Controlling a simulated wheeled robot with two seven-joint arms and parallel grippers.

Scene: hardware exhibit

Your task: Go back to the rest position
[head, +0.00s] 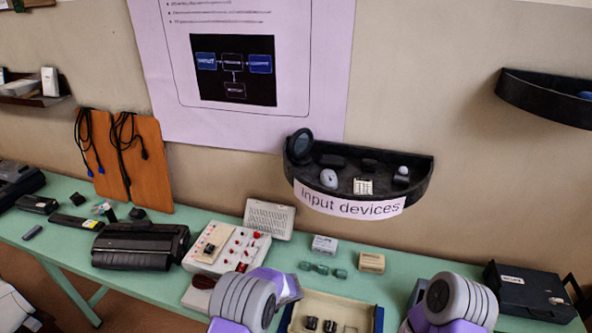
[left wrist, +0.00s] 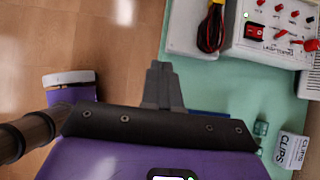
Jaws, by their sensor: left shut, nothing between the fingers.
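My left gripper (left wrist: 163,70) shows in the left wrist view as grey fingers pressed together with nothing between them. Its fingertips lie over the table's front edge, where brown floor meets the green top. In the head view, two purple and grey arm parts of mine rise at the bottom edge, one left of centre and one at the right. I cannot make out the left gripper's fingers there. My right gripper does not show in either view.
The green table (head: 135,290) carries a white board with red knobs (head: 228,250), a black printer-like device (head: 140,246), a shallow tray (head: 330,306), small boxes and a black case (head: 530,291). A black wall shelf (head: 420,190) labelled "Input devices" hangs above. Bare floor (left wrist: 80,40) lies before the table.

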